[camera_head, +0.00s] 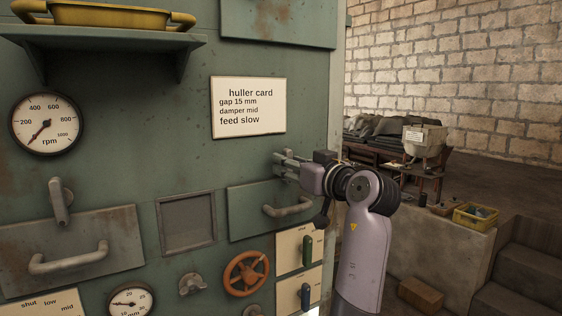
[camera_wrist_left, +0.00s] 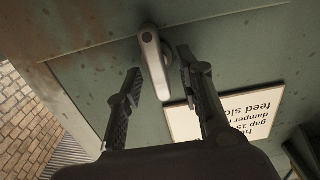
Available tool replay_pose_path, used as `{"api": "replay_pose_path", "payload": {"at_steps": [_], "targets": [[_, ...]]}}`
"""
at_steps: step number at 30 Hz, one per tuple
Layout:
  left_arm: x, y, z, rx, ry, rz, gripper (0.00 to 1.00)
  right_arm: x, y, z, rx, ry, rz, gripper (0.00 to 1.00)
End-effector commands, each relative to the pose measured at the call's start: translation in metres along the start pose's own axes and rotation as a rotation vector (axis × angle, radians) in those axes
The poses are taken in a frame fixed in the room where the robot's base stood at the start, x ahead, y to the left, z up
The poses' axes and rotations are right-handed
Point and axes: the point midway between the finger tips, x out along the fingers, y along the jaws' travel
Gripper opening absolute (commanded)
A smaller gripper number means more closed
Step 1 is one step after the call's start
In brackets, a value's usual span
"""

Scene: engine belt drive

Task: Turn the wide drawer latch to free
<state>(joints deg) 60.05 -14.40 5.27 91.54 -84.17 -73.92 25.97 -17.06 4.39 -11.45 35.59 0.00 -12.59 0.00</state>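My left gripper (camera_head: 278,164) is at the top edge of the right-hand drawer (camera_head: 245,212) in the head view. In the left wrist view the gripper (camera_wrist_left: 158,66) is open, with a pale grey latch lever (camera_wrist_left: 155,62) between its fingers. A gap shows beside the lever, so it is not clamped. The lever's pivot is near the drawer edge, and its arm points away from that edge. The gripper hides this latch in the head view. Another latch (camera_head: 60,203) hangs at the left-hand drawer (camera_head: 110,225). Which drawer is called wide I cannot tell. My right gripper is out of view.
Drawer handles (camera_head: 288,208) (camera_head: 68,260) stick out below the latches. The huller card (camera_head: 248,107) is above the right drawer. A shelf (camera_head: 110,42) with a yellow tray (camera_head: 115,17) juts out at upper left.

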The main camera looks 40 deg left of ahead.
Motion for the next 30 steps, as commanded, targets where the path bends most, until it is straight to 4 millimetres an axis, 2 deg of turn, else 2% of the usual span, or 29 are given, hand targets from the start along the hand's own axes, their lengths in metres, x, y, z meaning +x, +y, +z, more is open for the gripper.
{"api": "replay_pose_path", "payload": {"at_steps": [10, 25, 30], "targets": [[-0.0014, 0.0008, 0.0002, 0.001, 0.0, 0.001, 0.34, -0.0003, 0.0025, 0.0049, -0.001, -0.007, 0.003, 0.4], [-0.0012, 0.0007, 0.0, 0.0, 0.0, 0.001, 0.0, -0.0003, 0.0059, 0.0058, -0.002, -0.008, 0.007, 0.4], [-0.0013, 0.0008, -0.0001, 0.0, 0.001, 0.001, 0.0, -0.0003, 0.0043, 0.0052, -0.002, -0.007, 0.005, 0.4]]}}
